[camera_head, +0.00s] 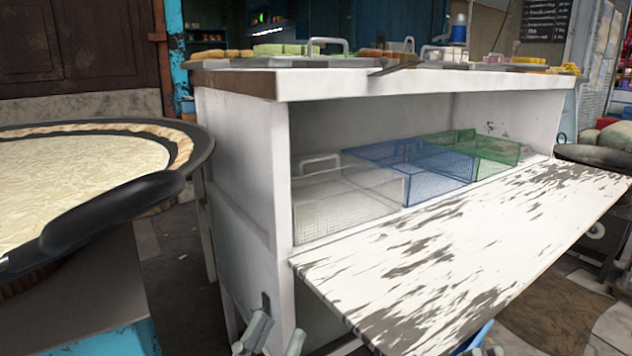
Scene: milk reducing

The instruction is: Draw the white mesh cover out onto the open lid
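The white mesh cover (345,210) is a box-like wire mesh with a white handle at its back left. It stands inside the white cabinet, at the left end of the opening, beside the blue mesh cover (440,172). The open lid (470,250) is a worn white board that slopes down and out from the opening. My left gripper (276,340) is at the bottom edge, below and left of the lid, with its fingers apart and nothing seen between them.
A green mesh cover (490,147) stands at the right end of the opening. The cabinet's left wall (240,150) and countertop (420,82) bound the opening. A large round pan (80,185) of pale food stands at the left. The lid's surface is clear.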

